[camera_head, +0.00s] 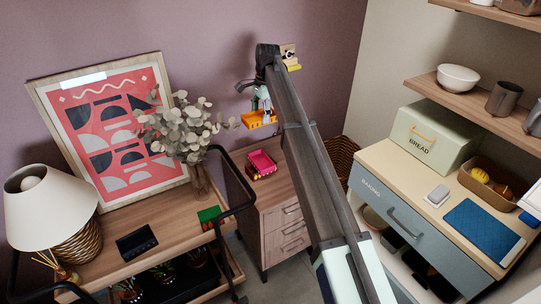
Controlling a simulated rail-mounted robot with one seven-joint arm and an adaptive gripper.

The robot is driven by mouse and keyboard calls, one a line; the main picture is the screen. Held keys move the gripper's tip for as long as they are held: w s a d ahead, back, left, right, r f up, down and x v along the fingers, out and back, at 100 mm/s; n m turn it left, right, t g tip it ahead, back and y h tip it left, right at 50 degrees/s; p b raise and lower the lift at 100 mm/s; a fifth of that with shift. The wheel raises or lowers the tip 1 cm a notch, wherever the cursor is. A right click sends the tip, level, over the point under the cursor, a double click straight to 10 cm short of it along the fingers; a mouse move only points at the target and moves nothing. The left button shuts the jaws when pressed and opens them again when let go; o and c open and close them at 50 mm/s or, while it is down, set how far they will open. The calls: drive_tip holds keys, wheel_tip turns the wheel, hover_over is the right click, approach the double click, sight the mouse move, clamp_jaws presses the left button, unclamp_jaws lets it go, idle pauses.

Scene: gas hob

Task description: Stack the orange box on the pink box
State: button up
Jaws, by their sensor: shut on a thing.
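The orange box (258,119) is in the air, held in my gripper (262,106). It is shallow and open-topped in look, slightly tilted in the picture. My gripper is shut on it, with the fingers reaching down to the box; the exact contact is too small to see. The pink box (262,163) sits on top of the wooden drawer cabinet (272,191), below the orange box in the picture and apart from it. My arm crosses the view just to the right of both boxes and hides part of the cabinet top.
A vase of leafy stems (201,182) and a black trolley handle stand left of the cabinet. A green box (209,214) lies on the trolley's wooden top. A wicker basket (343,154) is right of my arm. A counter with a bread bin (433,143) is further right.

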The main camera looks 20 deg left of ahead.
wheel_tip(320, 180, down, 19)
drive_tip(key=p, duration=0.3)
idle(0.3)
drive_tip(key=shift+f, duration=0.2)
drive_tip(key=o, duration=1.2)
drive_tip(key=shift+r, duration=0.1)
drive_tip(key=r, duration=0.4)
drive_tip(key=w+r+b, duration=0.1)
drive_tip(key=r, duration=0.3)
drive_tip(key=d+r+b, duration=0.1)
drive_tip(key=r, duration=0.3)
drive_tip(key=shift+w+d, duration=0.1)
drive_tip(key=shift+w, duration=0.05)
